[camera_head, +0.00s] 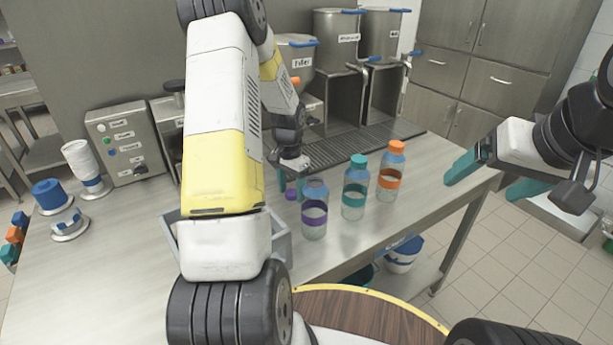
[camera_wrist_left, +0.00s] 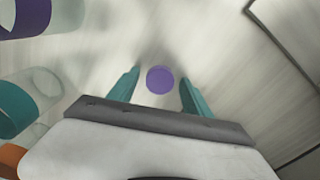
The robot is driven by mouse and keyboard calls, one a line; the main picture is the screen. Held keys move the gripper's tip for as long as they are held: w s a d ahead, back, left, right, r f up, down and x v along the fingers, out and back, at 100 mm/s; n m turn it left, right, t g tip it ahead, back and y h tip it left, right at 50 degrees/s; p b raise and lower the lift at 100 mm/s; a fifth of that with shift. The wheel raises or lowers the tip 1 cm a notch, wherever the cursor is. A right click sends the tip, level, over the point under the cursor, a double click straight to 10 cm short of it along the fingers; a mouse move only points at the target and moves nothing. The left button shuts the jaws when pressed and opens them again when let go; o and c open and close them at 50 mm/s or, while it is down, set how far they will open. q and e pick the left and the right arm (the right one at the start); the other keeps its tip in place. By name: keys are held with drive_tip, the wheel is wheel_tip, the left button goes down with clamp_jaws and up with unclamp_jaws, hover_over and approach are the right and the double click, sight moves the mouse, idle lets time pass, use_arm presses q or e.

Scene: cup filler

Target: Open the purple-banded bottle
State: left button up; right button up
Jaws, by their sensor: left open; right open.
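The purple-banded bottle (camera_head: 314,212) stands upright on the table with no cap on its neck. Part of its purple band shows at the top left of the left wrist view (camera_wrist_left: 25,18). A purple cap (camera_head: 291,194) lies apart from it, to its left. My left gripper (camera_head: 290,184) is open just above the cap. In the left wrist view the cap (camera_wrist_left: 160,80) sits between the two teal fingers, with gaps on both sides. My right gripper (camera_head: 490,178) is open and empty, off the table's right edge.
A teal-capped bottle (camera_head: 355,190) and an orange-capped bottle (camera_head: 391,172) stand to the right. A grey bin (camera_head: 282,243) is partly hidden behind my left arm. Machines, a control box (camera_head: 126,143) and a drip grate (camera_head: 362,145) line the back. Cups (camera_head: 87,166) stand left.

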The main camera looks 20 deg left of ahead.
sight(291, 192)
use_arm(q)
drive_tip(key=shift+r, duration=0.1)
wheel_tip(291, 192, up, 12)
drive_tip(key=s+d+r+n+t, duration=0.1)
drive_tip(key=s+d+r+t, duration=0.15)
drive_tip(key=s+r, duration=0.35)
drive_tip(key=s+d+r+n+t, duration=0.1)
drive_tip(key=s+d+r, duration=0.3)
drive_tip(key=r, duration=0.4)
drive_tip(key=s+d+r+n+t+h, duration=0.1)
drive_tip(key=s+d, duration=0.2)
drive_tip(key=s, duration=0.4)
drive_tip(key=s+d+r+n+t+h, duration=0.1)
drive_tip(key=s+d+r, duration=0.1)
drive_tip(key=s, duration=0.5)
drive_tip(key=shift+d+t, duration=0.35)
drive_tip(key=shift+d, duration=0.05)
